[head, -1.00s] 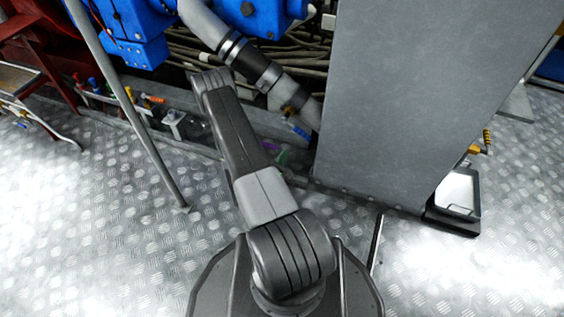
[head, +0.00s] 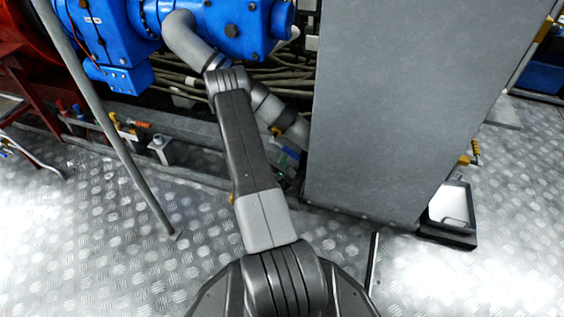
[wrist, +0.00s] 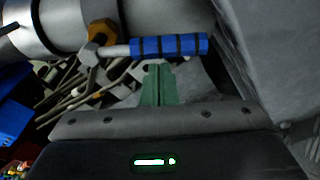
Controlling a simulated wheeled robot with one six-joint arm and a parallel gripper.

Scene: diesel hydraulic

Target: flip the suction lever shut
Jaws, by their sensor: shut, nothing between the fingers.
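A lever with a blue, black-banded grip (wrist: 170,46) shows at the top of the wrist view. Its metal stem runs left to a brass-coloured valve fitting (wrist: 101,34) on a grey pipe (wrist: 150,15). The lever points to the right, roughly along the pipe. In the head view the blue grip (head: 291,153) shows beside the lower end of the pipe. My gripper (wrist: 158,70) has green fingers that are shut and empty. Their tips are just below the blue grip in the wrist view; I cannot tell whether they touch it.
A large grey cabinet (head: 395,110) stands close to the right of the lever. Cables (head: 180,75) lie behind the pipe. Blue machinery (head: 225,25) is above. A slanted grey pole (head: 110,130) stands left of my arm. Other coloured levers (head: 140,125) sit further left. The patterned floor is clear in front.

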